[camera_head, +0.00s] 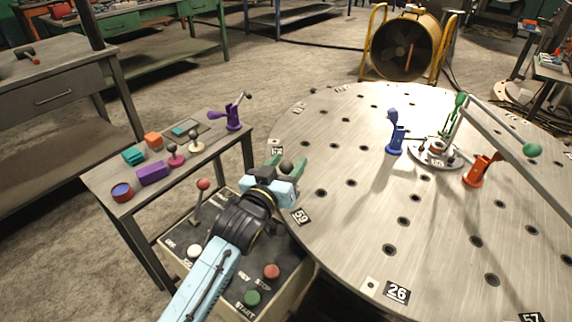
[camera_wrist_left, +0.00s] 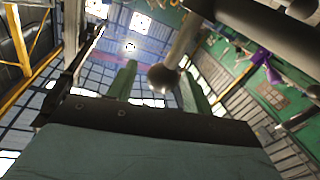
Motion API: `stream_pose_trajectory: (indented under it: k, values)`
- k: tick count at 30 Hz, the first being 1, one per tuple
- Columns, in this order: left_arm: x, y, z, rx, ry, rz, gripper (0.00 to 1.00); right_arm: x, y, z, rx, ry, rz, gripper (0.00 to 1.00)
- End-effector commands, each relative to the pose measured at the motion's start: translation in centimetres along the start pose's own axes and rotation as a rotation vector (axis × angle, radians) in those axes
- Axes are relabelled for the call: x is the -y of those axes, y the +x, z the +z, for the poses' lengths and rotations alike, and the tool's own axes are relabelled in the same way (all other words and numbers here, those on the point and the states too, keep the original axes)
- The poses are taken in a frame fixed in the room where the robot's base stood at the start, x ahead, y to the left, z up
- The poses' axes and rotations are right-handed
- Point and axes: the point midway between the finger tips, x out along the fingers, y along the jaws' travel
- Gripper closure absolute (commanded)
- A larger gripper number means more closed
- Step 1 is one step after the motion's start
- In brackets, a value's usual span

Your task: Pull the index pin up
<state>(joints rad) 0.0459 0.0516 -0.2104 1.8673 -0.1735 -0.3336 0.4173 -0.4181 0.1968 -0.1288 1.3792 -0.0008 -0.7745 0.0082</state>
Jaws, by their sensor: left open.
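A dark round knob (camera_head: 287,168), which looks like the index pin's top, stands near the rim of the big round table (camera_head: 350,195), beside the label 59. My left gripper (camera_head: 289,161) is open, with its green fingers on either side of the knob. The pin's lower part is hidden behind the gripper. My right gripper is not in view.
A control box (camera_head: 180,238) with a red-knobbed lever and buttons lies under my left arm. A small side table (camera_head: 110,195) at left holds coloured blocks and knobs. Blue (camera_head: 395,135) and orange (camera_head: 478,172) clamps and a grey bar (camera_head: 515,135) occupy the round table's right side.

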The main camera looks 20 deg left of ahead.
Motion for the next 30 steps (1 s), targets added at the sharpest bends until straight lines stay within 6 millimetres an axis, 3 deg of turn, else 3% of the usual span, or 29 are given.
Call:
stream_pose_trajectory:
  k: [8, 21, 30]
  values:
    - [0.0, -1.3, 0.2, 0.005, 0.000, -0.001, 0.49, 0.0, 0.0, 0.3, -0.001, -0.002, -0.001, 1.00]
    - [0.0, -9.8, 0.1, 0.005, 0.000, -0.001, 0.49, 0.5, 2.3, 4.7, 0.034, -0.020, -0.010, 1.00]
    - [0.0, -13.0, 0.0, 0.001, 0.000, 0.000, 0.49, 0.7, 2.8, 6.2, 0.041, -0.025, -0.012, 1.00]
